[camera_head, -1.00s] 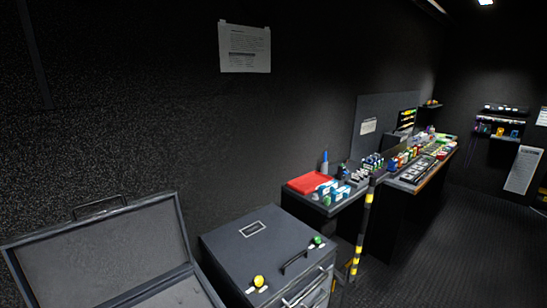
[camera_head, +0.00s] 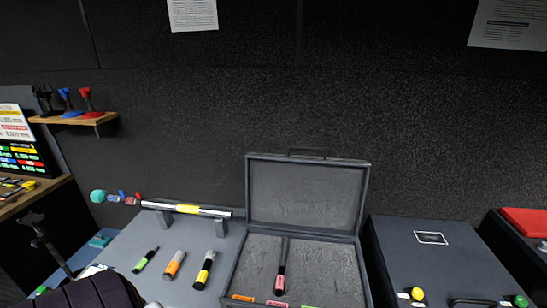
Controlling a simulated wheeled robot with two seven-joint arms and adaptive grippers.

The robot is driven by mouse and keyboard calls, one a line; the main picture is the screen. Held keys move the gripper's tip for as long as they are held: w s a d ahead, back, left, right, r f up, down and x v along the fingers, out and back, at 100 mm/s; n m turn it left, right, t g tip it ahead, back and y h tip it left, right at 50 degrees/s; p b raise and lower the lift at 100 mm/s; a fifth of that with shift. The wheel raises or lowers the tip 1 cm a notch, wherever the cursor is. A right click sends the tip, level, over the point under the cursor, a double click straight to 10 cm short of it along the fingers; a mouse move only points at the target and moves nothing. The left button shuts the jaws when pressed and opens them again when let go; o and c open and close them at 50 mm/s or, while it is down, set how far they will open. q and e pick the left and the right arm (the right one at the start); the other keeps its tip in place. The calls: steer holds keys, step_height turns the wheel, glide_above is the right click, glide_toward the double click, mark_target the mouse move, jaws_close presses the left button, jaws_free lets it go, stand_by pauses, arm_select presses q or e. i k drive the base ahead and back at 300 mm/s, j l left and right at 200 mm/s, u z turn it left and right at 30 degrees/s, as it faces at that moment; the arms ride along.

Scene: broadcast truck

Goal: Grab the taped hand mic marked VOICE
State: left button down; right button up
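Several black hand mics with coloured tape lie in front of me. A green-taped mic (camera_head: 145,260), an orange-taped mic (camera_head: 174,265) and a yellow-taped mic (camera_head: 204,270) lie apart on the grey worktop (camera_head: 130,242). A pink-taped mic (camera_head: 281,279) lies in a slot of the open grey case (camera_head: 331,265), right of them. Coloured labels sit along the case's front, including an orange one (camera_head: 243,297) and a pink one (camera_head: 277,304); their words are too small to read. I cannot read VOICE on any mic. Neither gripper is in view.
A boom pole (camera_head: 187,209) rests on two stands behind the loose mics. The case lid (camera_head: 305,192) stands upright. A grey closed box (camera_head: 430,260) is at right. A dark padded thing (camera_head: 95,291) fills the lower left. A shelf (camera_head: 75,118) hangs at left.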

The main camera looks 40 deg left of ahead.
mark_target(199, 285)
steer(key=u, duration=1.05)
